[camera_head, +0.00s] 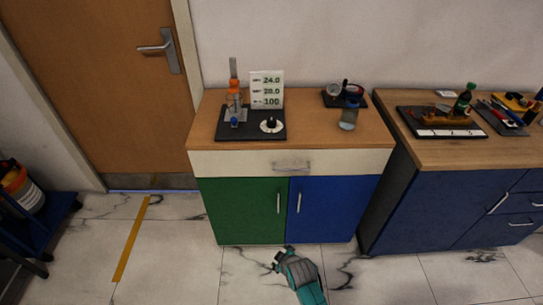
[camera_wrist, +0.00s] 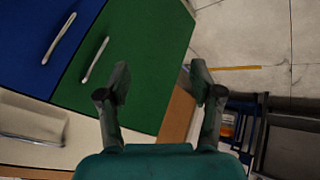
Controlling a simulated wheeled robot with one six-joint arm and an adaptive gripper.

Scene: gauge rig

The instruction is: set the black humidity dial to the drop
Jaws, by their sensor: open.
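The black humidity dial (camera_head: 271,123) sits on a white round face at the right of a dark base plate (camera_head: 250,136) on the wooden cabinet top. The drop mark is too small to make out. A white display card (camera_head: 267,89) behind it reads 24.0, 20.0 and 100. An orange and clear upright device (camera_head: 234,95) with a blue knob (camera_head: 234,122) stands at the plate's left. My gripper (camera_head: 281,256) is low in front of the cabinet, well away from the dial. In the wrist view my gripper (camera_wrist: 161,85) is open and empty, with the cabinet doors beyond.
The cabinet has a green door (camera_head: 245,210), a blue door (camera_head: 325,208) and a drawer (camera_head: 292,164). A glass jar (camera_head: 348,120) and a dark tray stand at its right. A dark blue cabinet (camera_head: 440,205) stands further right.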

